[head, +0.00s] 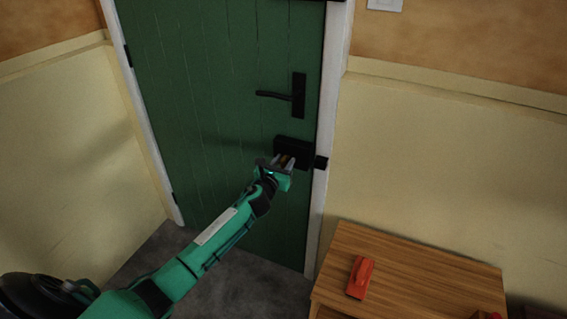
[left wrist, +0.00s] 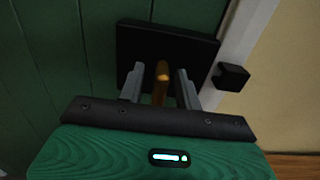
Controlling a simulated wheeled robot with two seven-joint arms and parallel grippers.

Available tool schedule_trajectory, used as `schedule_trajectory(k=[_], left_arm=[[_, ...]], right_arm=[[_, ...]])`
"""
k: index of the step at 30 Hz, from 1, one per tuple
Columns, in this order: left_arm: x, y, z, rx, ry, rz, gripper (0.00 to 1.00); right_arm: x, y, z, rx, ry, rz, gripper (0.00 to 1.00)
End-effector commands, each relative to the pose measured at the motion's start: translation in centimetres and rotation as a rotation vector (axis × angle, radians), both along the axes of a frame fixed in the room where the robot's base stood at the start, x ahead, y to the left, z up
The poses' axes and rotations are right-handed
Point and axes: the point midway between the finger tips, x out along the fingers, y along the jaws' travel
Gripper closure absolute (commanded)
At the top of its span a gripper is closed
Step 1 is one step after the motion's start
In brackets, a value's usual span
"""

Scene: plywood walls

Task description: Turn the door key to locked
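The green door (head: 215,90) is closed in its white frame. A black lock plate (head: 295,148) sits on it below the black lever handle (head: 285,95). In the left wrist view a brass key (left wrist: 161,82) stands out from the lock plate (left wrist: 165,48). My left gripper (head: 286,162) is at the lock plate, its fingers pointing at it. In the left wrist view the left gripper (left wrist: 160,88) is open, with a finger on each side of the key and visible gaps between. The key's far end is hard to make out. My right gripper is not in view.
A black block (head: 321,162) sits on the door frame beside the lock plate. A wooden cabinet (head: 400,270) stands at the lower right with a red object (head: 360,278) on top. A light switch (head: 385,4) is on the wall.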

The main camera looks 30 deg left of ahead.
Motion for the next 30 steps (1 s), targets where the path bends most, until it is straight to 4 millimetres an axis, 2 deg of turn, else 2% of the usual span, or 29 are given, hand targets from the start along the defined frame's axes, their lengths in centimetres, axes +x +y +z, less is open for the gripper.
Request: schedule_trajectory(k=[2,7,20,30], left_arm=[[-0.01,0.0,0.0,0.0,0.0,0.0,0.67],[-0.03,0.0,-0.01,0.0,0.0,0.0,1.0],[-0.04,0.02,-0.02,-0.059,-0.003,0.0,1.0],[-0.05,0.17,-0.05,-0.309,-0.017,0.001,1.0]], right_arm=[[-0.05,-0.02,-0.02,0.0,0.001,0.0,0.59],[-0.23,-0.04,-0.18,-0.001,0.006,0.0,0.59],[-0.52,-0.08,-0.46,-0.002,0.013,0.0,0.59],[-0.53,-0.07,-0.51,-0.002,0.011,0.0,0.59]])
